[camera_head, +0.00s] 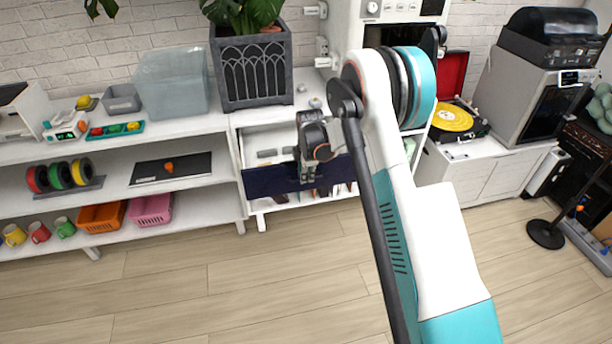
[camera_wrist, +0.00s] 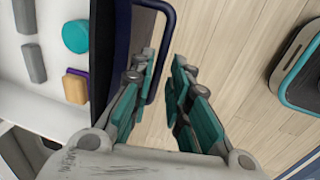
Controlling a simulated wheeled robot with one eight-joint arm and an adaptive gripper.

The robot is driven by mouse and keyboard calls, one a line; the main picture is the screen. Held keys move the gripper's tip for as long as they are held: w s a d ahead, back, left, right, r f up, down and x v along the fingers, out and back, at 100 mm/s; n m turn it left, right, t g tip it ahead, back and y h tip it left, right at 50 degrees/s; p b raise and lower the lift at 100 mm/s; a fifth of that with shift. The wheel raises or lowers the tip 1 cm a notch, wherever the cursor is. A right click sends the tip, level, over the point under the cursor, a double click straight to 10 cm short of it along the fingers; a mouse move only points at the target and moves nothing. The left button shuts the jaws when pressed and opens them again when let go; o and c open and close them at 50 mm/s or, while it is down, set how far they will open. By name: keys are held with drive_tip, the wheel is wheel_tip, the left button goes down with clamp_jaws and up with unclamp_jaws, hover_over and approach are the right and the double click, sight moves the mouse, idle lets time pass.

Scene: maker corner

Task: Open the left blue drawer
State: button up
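The dark blue drawer front (camera_head: 268,181) stands out from the white cabinet in the head view. The drawer is pulled out, and its white interior (camera_head: 262,139) shows behind the front. In the wrist view the blue front (camera_wrist: 109,40) runs along the left, with its blue loop handle (camera_wrist: 168,42) on the outer side. My gripper (camera_head: 308,172) is at the right part of the front. In the wrist view my gripper's fingers (camera_wrist: 162,68) are apart, with the handle bar between them and a gap on the right side. Exact contact on the left finger is unclear.
Grey blocks (camera_wrist: 34,63), a teal round piece (camera_wrist: 76,36) and a tan piece (camera_wrist: 76,88) lie inside the drawer. A planter (camera_head: 252,75) stands on the cabinet. White shelves (camera_head: 120,181) stand left, a record player (camera_head: 455,119) right. The wooden floor (camera_head: 250,270) in front is clear.

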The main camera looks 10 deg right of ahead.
wheel_tip(320, 180, up, 11)
drive_tip(key=s, duration=0.2)
drive_tip(key=shift+s, duration=0.1)
idle(0.4)
drive_tip(key=s+r+m+t, duration=0.2)
drive_tip(key=s+r+m, duration=0.7)
drive_tip(key=s+r, duration=0.95)
drive_tip(key=s+m+t, duration=0.3)
drive_tip(key=s+m, duration=0.6)
drive_tip(key=s, duration=1.2)
drive_tip(key=shift+s+f, duration=0.15)
drive_tip(key=shift+f, duration=0.15)
